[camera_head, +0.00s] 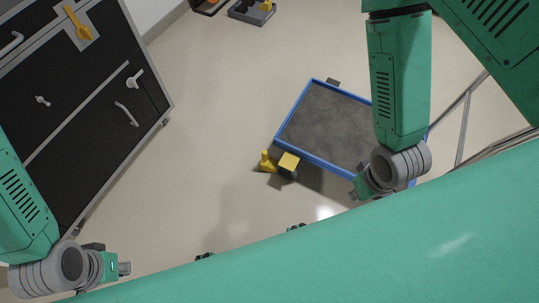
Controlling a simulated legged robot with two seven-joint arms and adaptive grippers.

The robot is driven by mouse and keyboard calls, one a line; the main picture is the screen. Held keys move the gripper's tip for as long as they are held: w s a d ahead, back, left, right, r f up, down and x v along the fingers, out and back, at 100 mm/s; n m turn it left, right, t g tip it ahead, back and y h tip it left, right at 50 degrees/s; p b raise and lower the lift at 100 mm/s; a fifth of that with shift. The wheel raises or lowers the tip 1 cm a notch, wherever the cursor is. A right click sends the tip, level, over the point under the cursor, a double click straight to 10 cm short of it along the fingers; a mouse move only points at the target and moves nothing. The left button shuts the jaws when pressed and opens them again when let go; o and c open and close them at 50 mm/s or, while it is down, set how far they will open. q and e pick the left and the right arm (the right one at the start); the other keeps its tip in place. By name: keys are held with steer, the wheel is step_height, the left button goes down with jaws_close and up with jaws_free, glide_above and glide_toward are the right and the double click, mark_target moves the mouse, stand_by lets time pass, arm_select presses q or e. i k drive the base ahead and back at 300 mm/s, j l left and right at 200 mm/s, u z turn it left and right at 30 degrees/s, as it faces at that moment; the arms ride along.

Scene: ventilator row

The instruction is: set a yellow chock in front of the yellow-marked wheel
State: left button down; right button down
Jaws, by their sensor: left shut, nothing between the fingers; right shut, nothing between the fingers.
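A low cart (320,160) with a blue rim and a dark grey deck stands right of centre. At its near left corner is a yellow-marked wheel (288,162), dark below with a yellow top. A small yellow chock (266,163) sits on the floor just left of this wheel; I cannot tell whether they touch. Another yellow piece (266,5) lies in a grey tray at the top edge. My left gripper (122,268) is shut and empty at the lower left, away from the chock. My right gripper (357,190) is shut and empty beside the cart's near edge, partly hidden by its wrist.
A dark cabinet (85,110) with grey edges and handles fills the left side; a yellow lever (77,23) is on it. The grey tray (240,15) is on the floor at the top. Metal rails (465,125) stand at right. Floor between cabinet and cart is clear.

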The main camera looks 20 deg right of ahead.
mark_target(268, 164)
steer(key=z, duration=1.9)
steer(key=j+z, duration=0.35)
steer(key=j, duration=0.6)
steer(key=j+z, duration=0.35)
steer(key=j, duration=0.65)
